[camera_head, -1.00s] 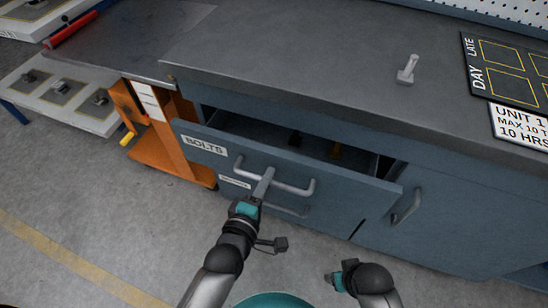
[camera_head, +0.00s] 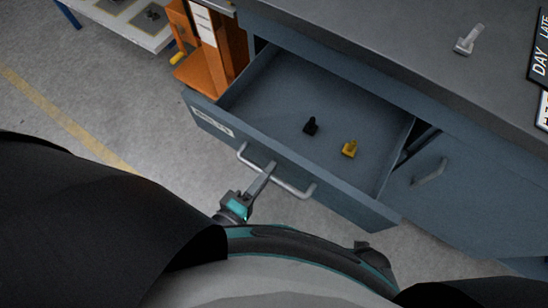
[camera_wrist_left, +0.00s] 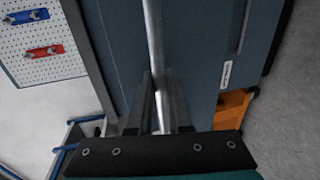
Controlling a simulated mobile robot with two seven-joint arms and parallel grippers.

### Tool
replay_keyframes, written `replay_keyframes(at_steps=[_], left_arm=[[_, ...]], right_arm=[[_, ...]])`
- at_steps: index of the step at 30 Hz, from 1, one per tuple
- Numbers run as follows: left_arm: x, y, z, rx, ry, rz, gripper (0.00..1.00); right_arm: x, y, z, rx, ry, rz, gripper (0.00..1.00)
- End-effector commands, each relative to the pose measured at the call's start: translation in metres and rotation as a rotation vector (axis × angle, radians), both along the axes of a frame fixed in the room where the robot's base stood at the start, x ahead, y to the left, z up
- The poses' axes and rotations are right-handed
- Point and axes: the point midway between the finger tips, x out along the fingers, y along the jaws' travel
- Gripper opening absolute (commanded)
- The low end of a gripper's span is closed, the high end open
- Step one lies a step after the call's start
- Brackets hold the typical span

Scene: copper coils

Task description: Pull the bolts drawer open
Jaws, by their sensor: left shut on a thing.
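The bolts drawer (camera_head: 345,205) is pulled well out from the blue cabinet, and its grey inside shows. A black piece (camera_head: 311,126) and a yellow piece (camera_head: 349,149) stand on its floor. The drawer's bar handle (camera_head: 292,190) is on its front, near a label too blurred to read. My left gripper (camera_head: 265,175) is shut on the handle. In the left wrist view the handle (camera_wrist_left: 152,40) runs between the fingers (camera_wrist_left: 158,100). My right gripper is not visible.
A grey worktop (camera_head: 400,60) above the drawer bears a small light grey piece (camera_head: 468,40). A closed cabinet door with a handle (camera_head: 430,172) is to the right. An orange stand (camera_head: 215,50) is at the left. Grey floor (camera_head: 90,90) lies open at the left.

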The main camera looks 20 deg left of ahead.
Motion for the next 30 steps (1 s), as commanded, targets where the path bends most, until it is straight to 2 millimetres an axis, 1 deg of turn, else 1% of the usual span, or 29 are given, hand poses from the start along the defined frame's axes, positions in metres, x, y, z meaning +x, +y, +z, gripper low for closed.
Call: replay_keyframes(at_steps=[5,16,17,24,25,30], left_arm=[[-0.0059,0.0013,-0.0001,0.0,0.001,-0.002,0.0],[-0.0067,0.0013,-0.0002,0.0,0.0,-0.002,0.0],[-0.0066,0.0013,-0.0003,0.0,0.0,-0.002,0.18],[-0.0063,0.0015,-0.0001,0.0,0.0,-0.001,0.45],[-0.0062,0.0015,-0.0001,0.0,0.0,-0.001,0.47],[-0.006,0.0016,0.0,0.0,-0.001,0.0,0.47]], right_arm=[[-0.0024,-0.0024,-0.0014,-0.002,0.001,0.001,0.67],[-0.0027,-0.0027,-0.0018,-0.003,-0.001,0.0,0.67],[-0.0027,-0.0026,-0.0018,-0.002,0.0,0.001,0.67],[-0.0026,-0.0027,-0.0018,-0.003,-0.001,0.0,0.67],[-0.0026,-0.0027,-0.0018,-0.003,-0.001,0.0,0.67],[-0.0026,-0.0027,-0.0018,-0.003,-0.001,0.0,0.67]])
